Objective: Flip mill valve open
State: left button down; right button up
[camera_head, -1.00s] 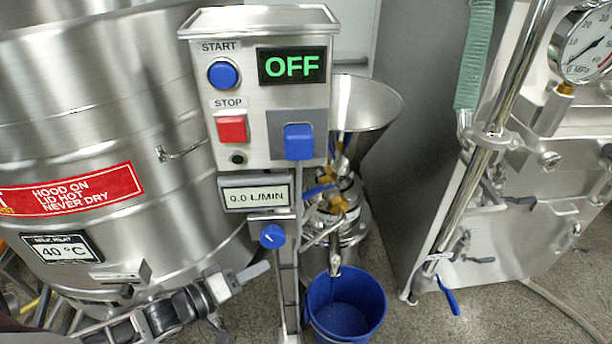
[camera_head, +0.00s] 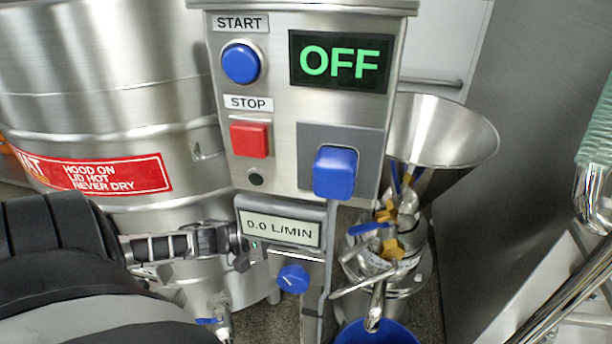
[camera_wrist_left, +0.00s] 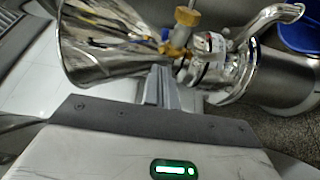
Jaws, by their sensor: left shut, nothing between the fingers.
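The mill stands right of the control post, with a steel funnel hopper (camera_head: 436,135), brass-coloured valve fittings (camera_head: 393,247) and a blue valve handle (camera_head: 367,230) at its neck. Another blue handle (camera_head: 396,182) shows higher up, under the funnel. My left arm reaches in from the left, and its gripper goes behind the flow display, which hides the fingertips in the head view. In the left wrist view my left gripper (camera_wrist_left: 160,84) is shut and empty. Its fingers point toward the funnel (camera_wrist_left: 105,45) and the brass fittings (camera_wrist_left: 178,45). My right gripper is not in view.
The control box (camera_head: 290,110) reads OFF, and the flow display (camera_head: 280,227) reads 0.0 L/MIN. A large steel kettle (camera_head: 110,110) stands left. A blue bucket (camera_head: 376,333) sits under the mill outlet. Steel tubing (camera_head: 560,300) stands at the right edge.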

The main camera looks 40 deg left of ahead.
aim_at(351, 234)
pick_arm(q)
jog(key=b+x, duration=0.2)
jog(key=x, duration=0.6)
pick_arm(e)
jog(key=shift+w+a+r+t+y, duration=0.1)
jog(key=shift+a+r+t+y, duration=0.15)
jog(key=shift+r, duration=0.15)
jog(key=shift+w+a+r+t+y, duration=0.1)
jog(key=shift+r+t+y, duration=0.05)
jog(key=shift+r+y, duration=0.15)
pick_arm(q)
jog(key=shift+w, duration=0.1)
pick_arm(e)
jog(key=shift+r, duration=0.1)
